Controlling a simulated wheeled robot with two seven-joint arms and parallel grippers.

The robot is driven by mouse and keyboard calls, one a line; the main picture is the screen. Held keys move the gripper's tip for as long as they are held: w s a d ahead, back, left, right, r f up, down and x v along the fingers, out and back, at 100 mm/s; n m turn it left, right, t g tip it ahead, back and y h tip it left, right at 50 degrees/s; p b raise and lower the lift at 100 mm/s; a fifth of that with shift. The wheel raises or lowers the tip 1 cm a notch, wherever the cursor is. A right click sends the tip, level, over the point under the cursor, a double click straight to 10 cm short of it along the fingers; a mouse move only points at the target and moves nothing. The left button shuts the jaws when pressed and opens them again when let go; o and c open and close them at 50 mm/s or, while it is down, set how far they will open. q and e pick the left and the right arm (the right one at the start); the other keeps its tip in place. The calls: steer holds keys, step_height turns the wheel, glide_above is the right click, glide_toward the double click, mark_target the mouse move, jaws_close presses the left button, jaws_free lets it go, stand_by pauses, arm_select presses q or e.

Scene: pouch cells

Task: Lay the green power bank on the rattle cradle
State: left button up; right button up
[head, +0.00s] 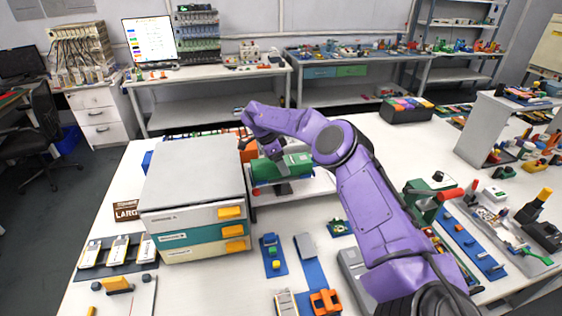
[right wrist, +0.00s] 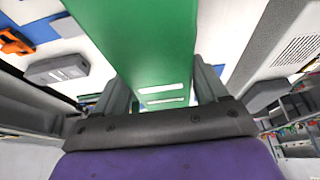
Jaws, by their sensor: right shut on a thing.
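In the head view the right gripper (head: 272,153) reaches down onto the power bank. What looks like the rattle cradle, a blue holder (head: 262,181) on a dark post, is directly beneath the power bank. I cannot tell whether the two touch. My left gripper is not in view.
A grey-topped drawer cabinet (head: 193,182) with orange handles stands close on the left. A white platform (head: 312,187) lies under the blue holder. Blue trays (head: 271,256) with small parts lie in front. A green clamp-like tool (head: 428,196) stands right of my arm.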

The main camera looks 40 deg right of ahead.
steer(key=shift+f, duration=0.35)
steer(key=o, duration=1.4)
steer(key=shift+a+r+b, duration=0.15)
steer(key=shift+r+b, duration=0.1)
steer(key=shift+b, duration=0.05)
steer(key=b+v, duration=0.1)
steer(key=v, duration=0.8)
steer(key=shift+w, duration=0.1)
steer(key=shift+a+r, duration=0.15)
steer(key=shift+r, duration=0.35)
